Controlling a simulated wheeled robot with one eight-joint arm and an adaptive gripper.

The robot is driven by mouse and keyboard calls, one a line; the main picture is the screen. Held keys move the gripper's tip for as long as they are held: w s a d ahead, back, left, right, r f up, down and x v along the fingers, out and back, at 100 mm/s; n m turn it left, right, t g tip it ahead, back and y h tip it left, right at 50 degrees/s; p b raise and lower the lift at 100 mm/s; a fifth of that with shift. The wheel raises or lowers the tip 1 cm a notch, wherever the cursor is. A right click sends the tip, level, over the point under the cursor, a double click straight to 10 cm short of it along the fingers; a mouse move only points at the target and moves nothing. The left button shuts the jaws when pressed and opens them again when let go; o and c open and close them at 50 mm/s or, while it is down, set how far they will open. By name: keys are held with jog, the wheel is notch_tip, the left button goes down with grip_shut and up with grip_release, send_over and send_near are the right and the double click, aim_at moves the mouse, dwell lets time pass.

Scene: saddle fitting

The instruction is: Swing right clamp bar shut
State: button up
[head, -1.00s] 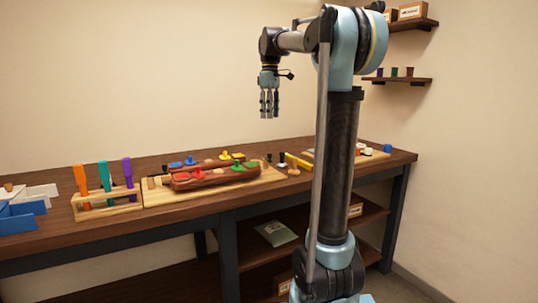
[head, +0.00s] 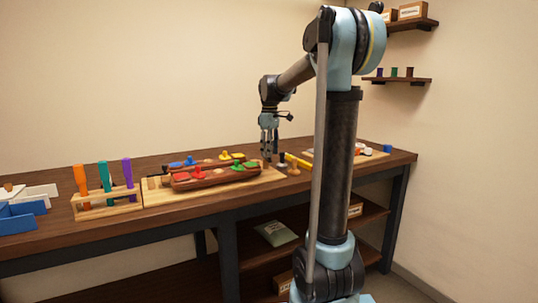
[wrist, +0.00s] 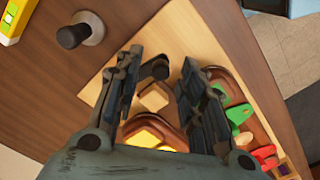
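My gripper (head: 268,156) points down at the right end of the light wooden board (head: 160,197), low over it. In the wrist view its two fingers (wrist: 158,85) are spread apart. A short dark piece with a rounded end (wrist: 157,69), which looks like the right clamp bar, lies between the fingertips close to the left finger. I cannot tell whether they touch. A pale wooden block (wrist: 154,97) lies just below it, between the fingers. The rest of the bar is hidden by the finger. Nothing is visibly held.
A brown saddle-shaped piece (head: 215,180) with red and green parts lies on the board. A black-knobbed grey disc (wrist: 84,32) and a yellow tool (head: 298,161) lie beyond the board. A rack (head: 108,207) with orange, teal and purple handles stands left.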

jog(key=shift+f, duration=0.65)
grip_shut()
